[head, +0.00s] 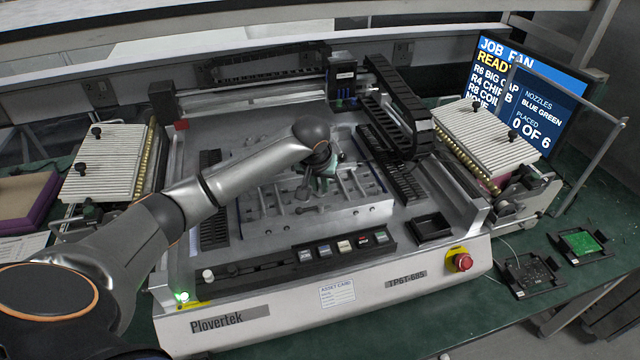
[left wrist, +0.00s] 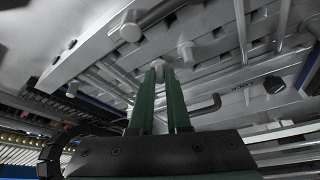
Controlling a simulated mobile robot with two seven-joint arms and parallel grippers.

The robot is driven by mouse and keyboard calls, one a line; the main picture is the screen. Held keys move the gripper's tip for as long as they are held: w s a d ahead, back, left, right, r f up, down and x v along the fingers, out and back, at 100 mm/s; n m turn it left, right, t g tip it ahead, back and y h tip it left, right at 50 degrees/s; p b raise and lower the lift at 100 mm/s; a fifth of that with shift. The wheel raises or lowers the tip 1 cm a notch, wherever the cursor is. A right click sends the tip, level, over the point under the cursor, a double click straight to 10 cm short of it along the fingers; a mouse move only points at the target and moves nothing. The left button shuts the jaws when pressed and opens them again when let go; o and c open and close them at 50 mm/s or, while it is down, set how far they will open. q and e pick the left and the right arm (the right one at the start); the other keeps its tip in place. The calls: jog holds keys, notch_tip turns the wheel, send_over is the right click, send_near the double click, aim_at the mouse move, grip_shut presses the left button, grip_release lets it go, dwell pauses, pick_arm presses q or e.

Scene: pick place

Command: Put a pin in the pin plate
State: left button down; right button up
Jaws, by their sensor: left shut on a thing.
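The pin plate (head: 345,215) is a grey metal plate with slots and rails in the middle of the white machine. My left gripper (head: 318,184) reaches down over it from the left. In the left wrist view its green fingers (left wrist: 159,72) are close together, shut on a small grey pin (left wrist: 158,67), mostly hidden between the tips. Another grey peg (left wrist: 186,53) shows just past the tips. Whether the held pin touches the plate cannot be told. My right gripper is not in view.
A gantry with a black cable chain (head: 400,100) stands behind and right of the plate. Ribbed feeders (head: 485,132) flank the machine. A black tray (head: 430,227) and a red stop button (head: 462,262) are at front right. A screen reads 0 of 6 placed.

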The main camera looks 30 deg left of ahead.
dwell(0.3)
pick_arm(q)
jog(key=c, duration=0.8)
grip_release()
jog(key=c, duration=0.4)
jog(key=shift+o, duration=0.2)
jog(key=shift+r, duration=3.45)
